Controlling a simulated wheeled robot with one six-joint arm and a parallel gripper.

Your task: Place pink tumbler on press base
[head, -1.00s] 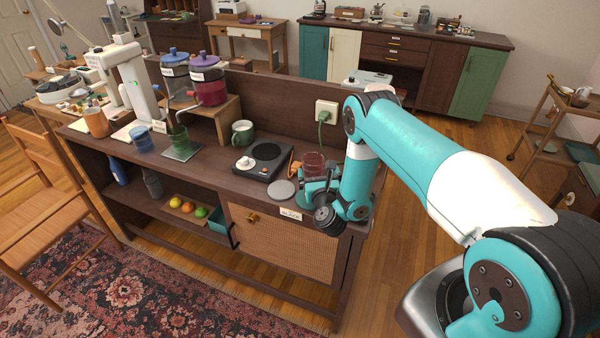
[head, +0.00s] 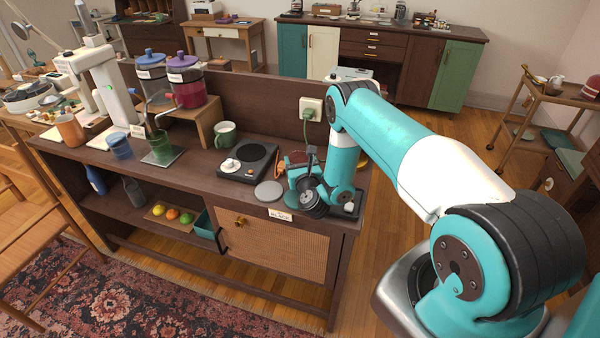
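A reddish see-through vessel (head: 297,157), possibly the pink tumbler, stands at the right end of the dark wooden sideboard. It is mostly hidden behind my gripper and wrist. My gripper (head: 302,183) is low over the sideboard's right end, at the vessel's near side. Its fingers are small and partly covered by my wrist, so I cannot tell whether they are open or touch the vessel. A white upright machine (head: 106,85) with a green light stands at the sideboard's left end. I cannot tell whether its foot is the press base.
A black hot plate (head: 247,161), a grey disc (head: 268,192) and a green mug (head: 225,134) are left of my gripper. Two lidded dispensers (head: 187,87) stand on a wooden riser. A blue tumbler (head: 119,146) and a copper-coloured cup (head: 70,131) are further left.

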